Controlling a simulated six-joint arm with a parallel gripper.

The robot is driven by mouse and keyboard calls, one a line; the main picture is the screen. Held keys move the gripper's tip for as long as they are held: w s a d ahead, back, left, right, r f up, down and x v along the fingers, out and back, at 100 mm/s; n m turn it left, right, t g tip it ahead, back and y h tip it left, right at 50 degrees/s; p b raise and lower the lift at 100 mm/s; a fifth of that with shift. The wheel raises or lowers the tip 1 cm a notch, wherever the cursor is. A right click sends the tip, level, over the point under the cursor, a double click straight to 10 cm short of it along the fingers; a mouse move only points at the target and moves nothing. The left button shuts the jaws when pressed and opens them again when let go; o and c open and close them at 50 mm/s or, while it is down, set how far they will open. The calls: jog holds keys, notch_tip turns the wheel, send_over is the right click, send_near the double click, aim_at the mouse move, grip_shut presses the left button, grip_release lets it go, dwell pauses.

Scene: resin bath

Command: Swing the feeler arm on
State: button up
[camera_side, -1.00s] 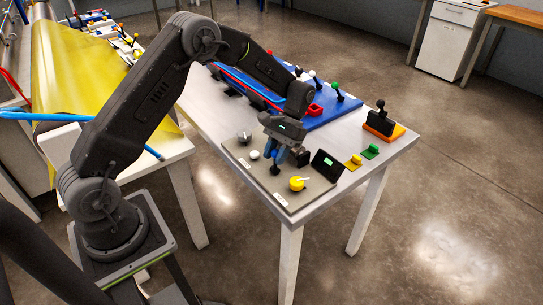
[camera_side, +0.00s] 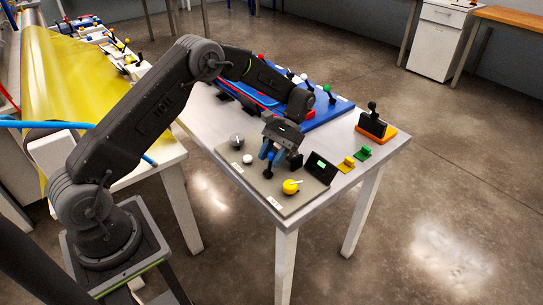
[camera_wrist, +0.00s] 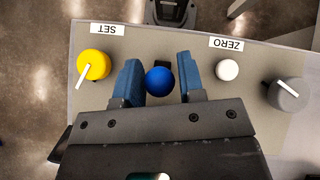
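A lever with a blue ball knob stands on the grey control panel (camera_side: 262,192). In the wrist view the blue knob (camera_wrist: 159,81) lies between the two blue fingers of my gripper (camera_wrist: 159,84). The fingers are apart, one on each side of the knob. I cannot tell whether either touches it. In the side view my gripper (camera_side: 270,155) points down just over the lever (camera_side: 268,173). Which part is the feeler arm is not clear.
A yellow dial (camera_wrist: 93,65) near the SET label, a white button (camera_wrist: 228,70) near ZERO and a grey dial (camera_wrist: 289,94) flank the lever. A small black display (camera_side: 320,167) stands right of my gripper. A blue tray (camera_side: 325,109) with several levers lies behind.

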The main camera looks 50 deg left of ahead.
jog(key=o, duration=0.3)
jog(key=shift+v, duration=3.75)
jog(key=shift+c, duration=0.3)
